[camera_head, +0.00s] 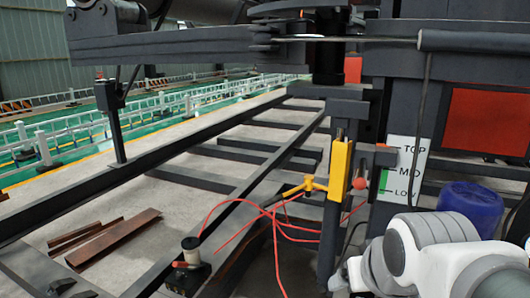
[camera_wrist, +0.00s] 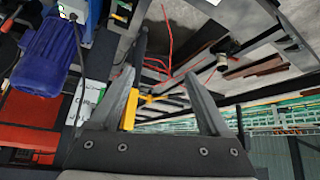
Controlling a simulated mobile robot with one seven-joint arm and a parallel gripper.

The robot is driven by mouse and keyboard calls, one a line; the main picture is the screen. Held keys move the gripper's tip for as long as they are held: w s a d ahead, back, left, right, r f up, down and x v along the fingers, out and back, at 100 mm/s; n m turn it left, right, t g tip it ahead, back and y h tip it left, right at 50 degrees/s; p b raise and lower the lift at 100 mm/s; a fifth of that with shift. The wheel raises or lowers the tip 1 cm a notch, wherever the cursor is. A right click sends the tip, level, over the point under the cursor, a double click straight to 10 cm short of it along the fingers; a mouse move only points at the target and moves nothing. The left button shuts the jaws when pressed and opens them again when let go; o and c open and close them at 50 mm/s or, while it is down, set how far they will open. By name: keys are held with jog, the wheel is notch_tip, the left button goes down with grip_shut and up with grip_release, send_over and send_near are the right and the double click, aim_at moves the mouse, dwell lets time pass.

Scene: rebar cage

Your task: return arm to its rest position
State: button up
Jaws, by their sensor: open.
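My arm (camera_head: 440,262) shows as white and grey links at the lower right of the head view. My gripper (camera_wrist: 165,85) shows in the wrist view with its two grey fingers spread apart and nothing between them. In the head view the gripper itself is out of sight. Beyond the fingers in the wrist view is a yellow bracket (camera_wrist: 130,108), apart from them as far as I can tell. The same yellow bracket (camera_head: 340,170) stands on a dark post in the head view, with a red knob (camera_head: 360,183) beside it.
A white LOW-MID-TOP scale (camera_head: 404,170) is right of the bracket. A blue motor (camera_head: 469,209) sits close behind my arm. Red wires (camera_head: 275,215) hang below the bracket. Dark steel rails (camera_head: 150,160) and rusty bars (camera_head: 115,238) lie at left. A heavy beam (camera_head: 170,42) crosses above.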

jog(key=s+g, duration=0.2)
jog(key=s, duration=0.5)
notch_tip(320, 180, up, 13)
jog(key=p, duration=1.4)
jog(key=shift+w+a+r, duration=0.2)
jog(key=shift+w+a, duration=0.05)
jog(key=shift+a, duration=0.15)
jog(key=shift+d, duration=0.1)
